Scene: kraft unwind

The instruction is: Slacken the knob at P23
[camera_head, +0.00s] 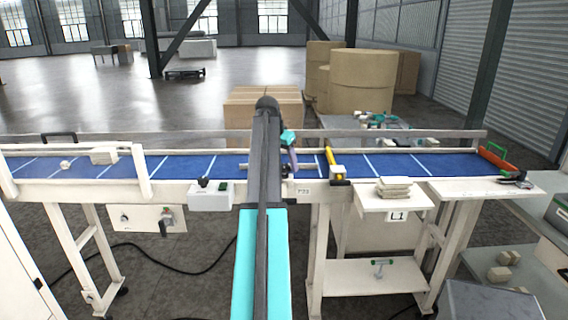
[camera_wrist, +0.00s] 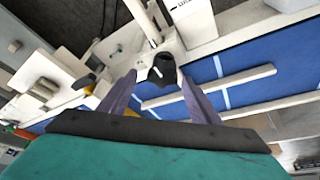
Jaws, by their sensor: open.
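A black knob (camera_wrist: 162,70) sits on a white bracket at the belt's edge in the wrist view. My gripper (camera_wrist: 158,79) is open, with one grey-purple finger on each side of the knob in the picture. I cannot tell whether either finger touches it. In the head view my gripper (camera_head: 292,160) is over the near edge of the conveyor, partly hidden by my arm. The P23 label (camera_head: 303,191) shows on the front rail just right of my arm. The knob by it is not clearly visible in the head view.
The blue conveyor belt (camera_head: 405,164) runs across the view. A yellow bar with a black end (camera_head: 336,172) lies right of P23. A white box with a black knob (camera_head: 210,197) is to the left. Stacked pale blocks (camera_head: 394,188) rest on the L1 shelf.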

